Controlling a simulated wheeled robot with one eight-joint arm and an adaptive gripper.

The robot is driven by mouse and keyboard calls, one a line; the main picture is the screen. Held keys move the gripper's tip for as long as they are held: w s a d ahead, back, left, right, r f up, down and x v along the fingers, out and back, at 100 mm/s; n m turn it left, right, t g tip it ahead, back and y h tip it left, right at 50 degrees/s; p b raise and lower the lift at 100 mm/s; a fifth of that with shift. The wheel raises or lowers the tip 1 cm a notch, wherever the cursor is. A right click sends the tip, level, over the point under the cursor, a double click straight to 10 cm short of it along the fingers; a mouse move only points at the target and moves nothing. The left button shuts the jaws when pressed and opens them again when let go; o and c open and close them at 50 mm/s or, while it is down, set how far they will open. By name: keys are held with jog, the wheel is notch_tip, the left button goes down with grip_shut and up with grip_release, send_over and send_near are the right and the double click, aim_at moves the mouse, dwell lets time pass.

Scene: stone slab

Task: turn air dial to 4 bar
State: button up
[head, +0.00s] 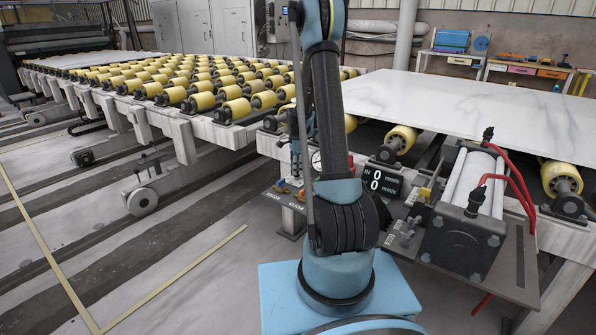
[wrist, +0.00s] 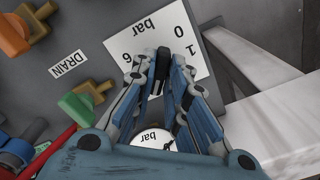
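In the wrist view the air dial (wrist: 162,62) is a dark knob on a tilted white plate marked "bar", with the figures upside down. My gripper (wrist: 163,70) has its two blue fingers close on either side of the knob, and they appear shut on it. The fingers hide part of the plate and scale, so I cannot read the setting. Below, a round white gauge (wrist: 154,137) marked "bar" is partly hidden by my gripper. In the head view my arm covers the dial, and a small pressure gauge (head: 316,160) shows beside it.
Left of the dial are an orange knob (wrist: 14,36), a DRAIN label (wrist: 68,64) and a green knob (wrist: 75,106). A pale beam (wrist: 265,70) runs at the right.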

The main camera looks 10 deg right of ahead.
jog(key=shift+o, duration=1.3)
notch_tip(320, 180, up, 12)
